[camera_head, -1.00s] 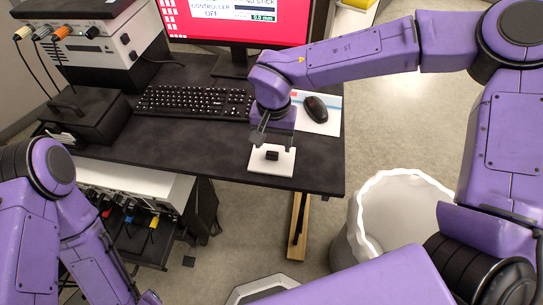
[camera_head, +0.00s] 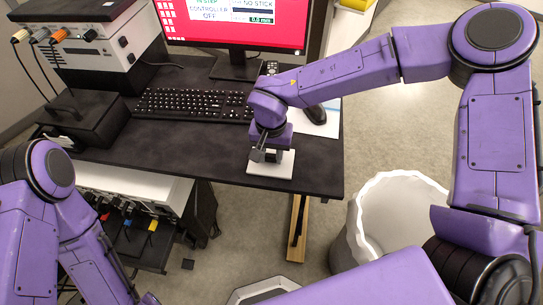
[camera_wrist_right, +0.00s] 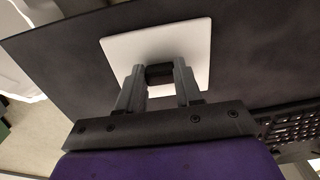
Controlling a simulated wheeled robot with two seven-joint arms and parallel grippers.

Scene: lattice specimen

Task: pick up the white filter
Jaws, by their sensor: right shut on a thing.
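A white square plate (camera_head: 283,172), the only thing here that could be the white filter, lies flat near the front right edge of the black desk. It also shows in the right wrist view (camera_wrist_right: 150,42). A small dark block (camera_wrist_right: 159,74) is at its middle; I cannot tell whether the two are joined. My right gripper (camera_wrist_right: 159,70) points down over the plate, its two fingers shut on the dark block. In the head view, my right gripper (camera_head: 268,157) hides the block. My left arm is at the lower left, its gripper out of view.
A keyboard (camera_head: 193,104), a mouse (camera_head: 315,114) and a monitor (camera_head: 240,25) stand behind the plate. A black box (camera_head: 85,120) and a grey instrument (camera_head: 95,50) are at the left. A white bin (camera_head: 400,215) stands on the floor right of the desk.

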